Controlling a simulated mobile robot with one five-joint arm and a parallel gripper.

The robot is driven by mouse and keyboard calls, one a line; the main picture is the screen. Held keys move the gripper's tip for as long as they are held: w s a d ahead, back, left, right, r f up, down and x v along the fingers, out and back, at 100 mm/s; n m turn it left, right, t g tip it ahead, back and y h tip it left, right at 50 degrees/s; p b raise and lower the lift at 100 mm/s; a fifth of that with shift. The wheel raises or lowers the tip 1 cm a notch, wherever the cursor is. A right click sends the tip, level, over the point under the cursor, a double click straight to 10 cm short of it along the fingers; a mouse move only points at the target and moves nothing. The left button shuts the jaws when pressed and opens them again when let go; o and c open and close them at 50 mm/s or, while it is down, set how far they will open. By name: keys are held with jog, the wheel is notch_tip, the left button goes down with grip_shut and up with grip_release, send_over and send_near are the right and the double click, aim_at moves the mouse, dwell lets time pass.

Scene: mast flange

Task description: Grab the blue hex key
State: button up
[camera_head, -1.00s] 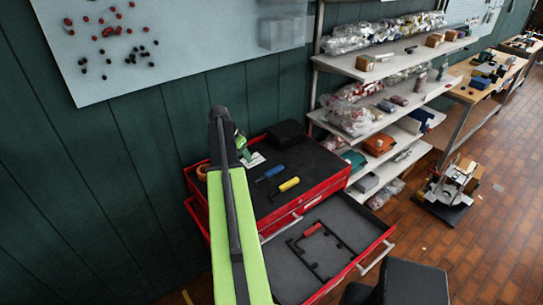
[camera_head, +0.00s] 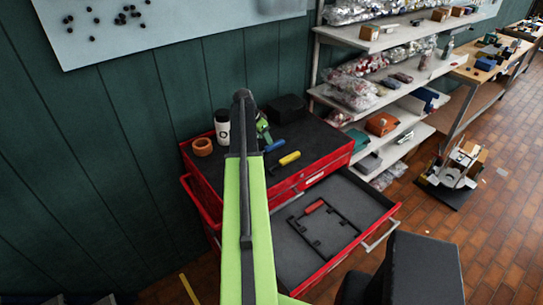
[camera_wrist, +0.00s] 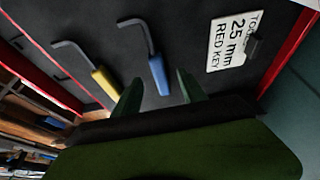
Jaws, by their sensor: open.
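The blue hex key (camera_head: 275,146) lies on the black top of the red tool cabinet, partly hidden by my arm in the head view. In the wrist view its blue handle (camera_wrist: 159,76) points toward me and its grey bent shaft lies beyond. My gripper (camera_wrist: 159,82) is open, with one finger on each side of the handle's near end in the picture. I cannot tell the height left between fingers and handle; no contact shows. In the head view my green gripper (camera_head: 262,130) is largely behind the arm.
A yellow hex key (camera_wrist: 104,82) lies left of the blue one. A white label (camera_wrist: 233,42) reads "25 mm RED KEY". A red-handled key (camera_head: 314,206) lies in the open drawer (camera_head: 345,197).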

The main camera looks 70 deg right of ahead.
aim_at(270, 150)
jog(key=b+x, duration=0.4)
jog(key=x, duration=0.1)
jog(key=shift+s+f+b, duration=0.2)
jog(key=shift+f+b, duration=0.05)
jog(key=shift+b, duration=0.15)
jog(key=shift+r, duration=0.15)
jog(key=shift+c, duration=0.4)
grip_shut()
